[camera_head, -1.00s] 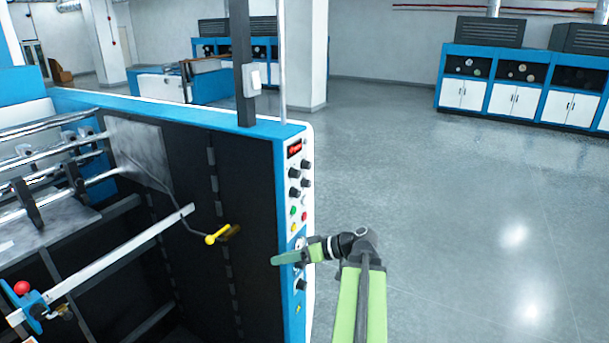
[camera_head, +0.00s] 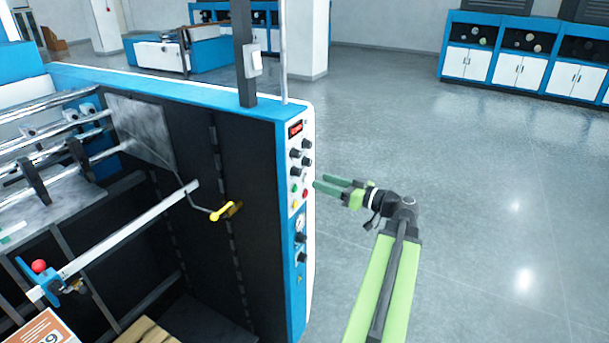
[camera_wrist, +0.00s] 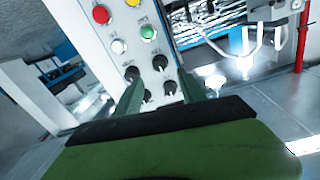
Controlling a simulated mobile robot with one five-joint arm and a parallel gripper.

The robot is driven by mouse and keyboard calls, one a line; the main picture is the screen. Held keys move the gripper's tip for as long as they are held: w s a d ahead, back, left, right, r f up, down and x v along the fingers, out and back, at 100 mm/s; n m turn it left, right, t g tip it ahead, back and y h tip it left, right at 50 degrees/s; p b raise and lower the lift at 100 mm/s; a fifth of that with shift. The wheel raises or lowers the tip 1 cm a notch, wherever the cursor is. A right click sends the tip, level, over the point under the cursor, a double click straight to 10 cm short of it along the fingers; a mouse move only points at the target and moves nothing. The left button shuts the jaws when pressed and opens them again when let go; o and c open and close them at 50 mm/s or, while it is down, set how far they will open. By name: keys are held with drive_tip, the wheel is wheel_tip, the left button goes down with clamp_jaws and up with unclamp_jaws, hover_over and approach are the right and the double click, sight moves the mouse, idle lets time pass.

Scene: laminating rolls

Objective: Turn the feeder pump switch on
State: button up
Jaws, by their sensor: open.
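The control panel (camera_head: 299,180) is on the narrow white and blue end face of the machine. It carries a red display, several black knobs (camera_head: 295,154), and green, yellow and red buttons. In the wrist view black knobs (camera_wrist: 160,62) show beyond my fingers, with red (camera_wrist: 101,14) and green (camera_wrist: 148,32) buttons above. Labels are too small to read, so I cannot tell which control is the feeder pump switch. My gripper (camera_head: 323,182) is open and empty, just right of the panel near the buttons. Its two green fingers (camera_wrist: 160,80) point toward the knobs; contact is not clear.
A yellow-handled crank (camera_head: 221,212) sticks out at the dark side of the machine. A white switch box (camera_head: 254,60) is on the dark post above. Blue and white cabinets (camera_head: 515,70) stand at the back right. The grey floor (camera_head: 480,200) right of my arm is clear.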

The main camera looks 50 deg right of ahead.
sight(300, 173)
drive_tip(key=w, duration=0.2)
drive_tip(key=w+a, duration=0.1)
drive_tip(key=w, duration=0.5)
drive_tip(key=shift+a, duration=0.25)
drive_tip(key=shift+c, duration=0.3)
clamp_jaws()
drive_tip(key=shift+d, duration=0.1)
